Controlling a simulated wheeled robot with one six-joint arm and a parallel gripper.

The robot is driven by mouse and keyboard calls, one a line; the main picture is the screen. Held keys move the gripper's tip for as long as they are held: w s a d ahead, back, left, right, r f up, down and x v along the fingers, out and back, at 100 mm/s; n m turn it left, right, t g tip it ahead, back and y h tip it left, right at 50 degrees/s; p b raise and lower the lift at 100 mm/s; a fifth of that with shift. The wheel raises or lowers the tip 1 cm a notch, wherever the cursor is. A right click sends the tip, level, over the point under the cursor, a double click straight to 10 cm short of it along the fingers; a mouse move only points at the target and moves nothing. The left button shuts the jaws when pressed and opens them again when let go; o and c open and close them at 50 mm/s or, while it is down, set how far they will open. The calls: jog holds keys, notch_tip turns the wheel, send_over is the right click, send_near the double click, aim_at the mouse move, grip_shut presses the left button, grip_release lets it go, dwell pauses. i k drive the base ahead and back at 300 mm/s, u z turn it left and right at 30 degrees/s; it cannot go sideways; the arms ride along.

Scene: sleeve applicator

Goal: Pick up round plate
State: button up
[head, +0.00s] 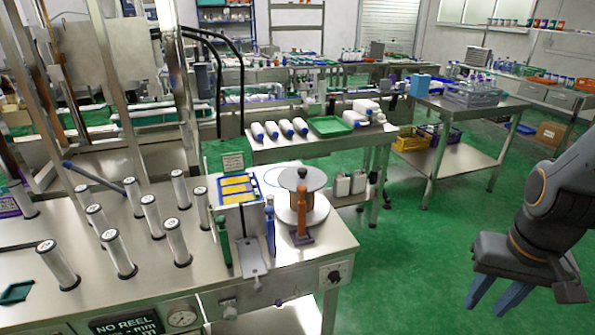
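A round plate (318,214), pale and flat, lies on the right end of the steel machine table. A grey round drum or reel with a flat top (302,178) stands over its middle. A brown-orange upright post with a dark foot (301,220) stands in front and hides part of the plate. My gripper (484,312) hangs at the lower right, over the green floor and well apart from the plate. Its two blue fingers point down with a gap between their tips, and nothing shows between them.
Several upright metal rollers (115,254) stand on the left of the machine table (215,285). A blue tool (270,225) and a metal bracket (248,240) stand left of the plate. A shelf with white bottles (287,127) is behind. Green floor (415,255) lies clear between table and gripper.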

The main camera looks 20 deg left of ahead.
aim_at(314, 178)
jog(key=u, duration=0.5)
jog(key=i, duration=0.6)
jog(key=u, duration=0.75)
jog(key=i, duration=0.6)
jog(key=u, duration=0.05)
